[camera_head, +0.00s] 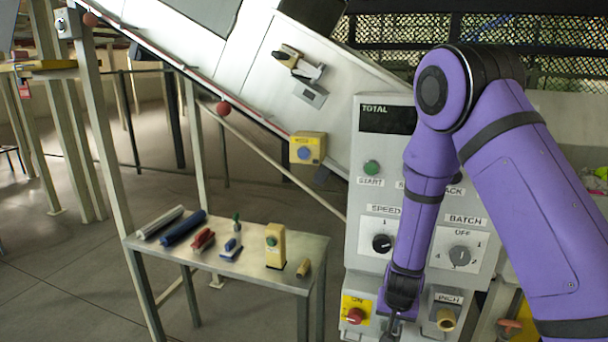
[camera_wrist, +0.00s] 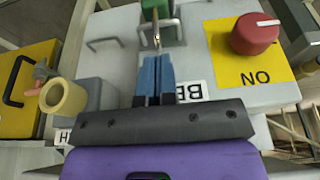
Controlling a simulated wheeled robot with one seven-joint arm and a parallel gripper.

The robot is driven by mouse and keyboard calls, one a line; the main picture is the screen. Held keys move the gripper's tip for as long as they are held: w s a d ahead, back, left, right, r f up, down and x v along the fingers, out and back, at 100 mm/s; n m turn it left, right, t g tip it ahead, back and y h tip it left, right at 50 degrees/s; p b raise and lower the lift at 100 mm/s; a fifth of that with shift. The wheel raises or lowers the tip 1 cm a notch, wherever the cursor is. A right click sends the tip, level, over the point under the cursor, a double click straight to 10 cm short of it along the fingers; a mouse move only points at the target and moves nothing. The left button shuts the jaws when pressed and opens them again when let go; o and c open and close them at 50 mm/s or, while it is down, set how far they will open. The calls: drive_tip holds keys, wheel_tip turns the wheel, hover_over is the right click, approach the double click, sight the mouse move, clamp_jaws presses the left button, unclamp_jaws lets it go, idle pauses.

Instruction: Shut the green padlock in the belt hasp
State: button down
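The green padlock (camera_wrist: 153,10) shows at the top edge of the wrist view, partly cut off. A pale metal loop (camera_wrist: 160,28) shows below its body; I cannot tell which part is shackle and which is hasp. Beside it is an upside-down label (camera_wrist: 191,92) starting "BE", partly hidden by my gripper. My gripper (camera_wrist: 158,58) has its blue fingers side by side, almost touching, with the tips just short of the loop. A small metal piece shows at the tips; I cannot tell whether it is gripped. In the head view my gripper (camera_head: 393,318) is low before the panel, and the padlock is hidden.
A red knob (camera_wrist: 255,33) on a yellow plate is close right of my gripper in the wrist view. A tan cylinder (camera_wrist: 64,98) sticks out at left, and a metal handle (camera_wrist: 105,42) is nearby. A side table (camera_head: 308,250) with several small items stands left of the panel.

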drive_tip(key=shift+f, duration=1.5)
drive_tip(key=shift+r, duration=3.5)
drive_tip(key=shift+s, duration=0.1)
